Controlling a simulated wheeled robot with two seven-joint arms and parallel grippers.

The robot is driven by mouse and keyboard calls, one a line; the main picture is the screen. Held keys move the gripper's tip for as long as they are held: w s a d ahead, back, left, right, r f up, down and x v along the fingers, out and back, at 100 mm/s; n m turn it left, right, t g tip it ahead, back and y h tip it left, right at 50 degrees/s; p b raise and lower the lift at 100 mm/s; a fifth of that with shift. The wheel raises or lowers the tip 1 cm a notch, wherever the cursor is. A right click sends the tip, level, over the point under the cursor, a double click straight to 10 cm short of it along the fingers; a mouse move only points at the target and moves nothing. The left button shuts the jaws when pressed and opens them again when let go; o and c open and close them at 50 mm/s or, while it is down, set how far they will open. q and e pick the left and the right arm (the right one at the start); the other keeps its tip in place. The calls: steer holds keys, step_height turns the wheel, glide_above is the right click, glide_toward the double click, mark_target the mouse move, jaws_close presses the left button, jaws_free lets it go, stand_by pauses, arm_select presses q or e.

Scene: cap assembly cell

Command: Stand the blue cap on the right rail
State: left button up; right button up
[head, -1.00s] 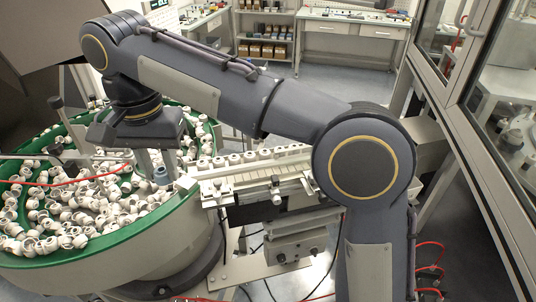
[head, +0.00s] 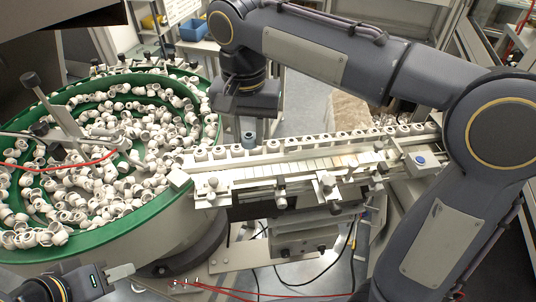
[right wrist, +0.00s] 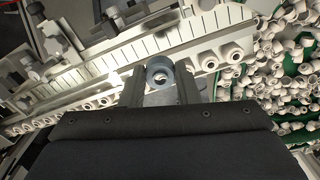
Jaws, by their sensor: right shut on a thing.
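The blue cap (head: 249,139) is held at the lower end of my right gripper (head: 248,130), which points down at the back edge of the rails near the bowl. In the right wrist view, the ring-shaped blue cap (right wrist: 160,74) sits between the two fingers of the right gripper (right wrist: 159,88). Behind it runs the pale slotted rail (right wrist: 130,52). White caps stand in a row on the rail (head: 310,143) to either side of the blue cap. I cannot tell whether the blue cap touches the rail. My left gripper (head: 118,273) is low at the lower left, partly cut off; its jaw opening is unclear.
A green-rimmed bowl (head: 110,228) full of loose white caps stands at the left. Clamps and knobs (head: 325,185) line the front of the rails. A box with a blue button (head: 421,160) is at the right end. Black and red cables hang below.

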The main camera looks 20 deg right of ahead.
mark_target(267, 170)
steer(key=d+f, duration=0.3)
steer(key=f, duration=0.1)
steer(key=shift+s+d, duration=0.1)
steer(key=shift+s, duration=0.2)
steer(key=shift+d+f, duration=0.15)
steer(key=shift+f, duration=1.6)
steer(key=shift+f, duration=0.35)
steer(key=o, duration=0.7)
steer(key=shift+r, duration=0.1)
step_height(267, 170, up, 13)
steer(key=shift+f, duration=0.2)
steer(key=shift+f, duration=0.1)
